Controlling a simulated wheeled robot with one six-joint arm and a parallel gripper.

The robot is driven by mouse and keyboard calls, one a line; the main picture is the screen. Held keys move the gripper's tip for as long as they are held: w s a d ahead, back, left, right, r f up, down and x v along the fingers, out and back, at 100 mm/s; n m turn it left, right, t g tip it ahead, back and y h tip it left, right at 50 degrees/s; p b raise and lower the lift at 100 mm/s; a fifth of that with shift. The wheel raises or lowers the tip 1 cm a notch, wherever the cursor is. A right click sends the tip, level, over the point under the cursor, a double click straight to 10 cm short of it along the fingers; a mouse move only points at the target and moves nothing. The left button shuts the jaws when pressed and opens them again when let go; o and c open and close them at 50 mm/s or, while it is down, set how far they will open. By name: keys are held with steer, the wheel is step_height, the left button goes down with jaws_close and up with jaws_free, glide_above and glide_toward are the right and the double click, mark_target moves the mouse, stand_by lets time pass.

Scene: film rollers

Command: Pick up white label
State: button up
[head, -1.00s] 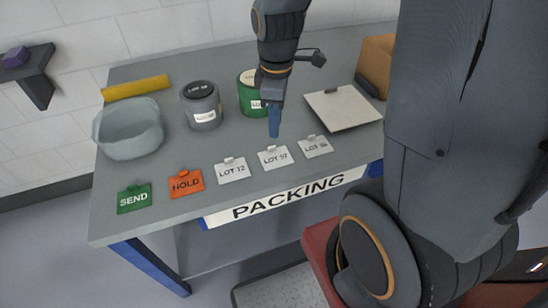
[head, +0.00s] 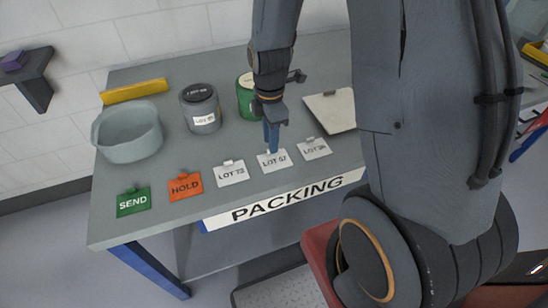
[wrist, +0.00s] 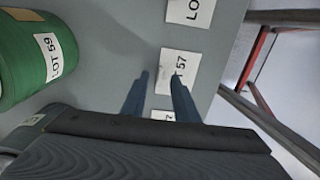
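Three white labels with tabs lie in a row near the table's front edge: LOT 72 (head: 230,174), LOT 57 (head: 275,161) and a right one (head: 314,148) whose number is hard to read. My gripper (head: 271,150) points down over the tab of LOT 57 and hides part of it. In the wrist view, my two blue fingers (wrist: 158,78) are apart with nothing clearly held between them. LOT 57 (wrist: 180,63) shows at the right fingertip, which covers part of its print. Whether the fingers touch it I cannot tell.
An orange HOLD card (head: 185,186) and a green SEND card (head: 133,202) lie left of the labels. Behind stand a bowl (head: 128,133), a grey can (head: 201,110) and a green can (wrist: 28,55). A pale board (head: 330,112) lies at the right.

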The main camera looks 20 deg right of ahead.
mark_target(275, 159)
steer(key=shift+f, duration=1.25)
jaws_close()
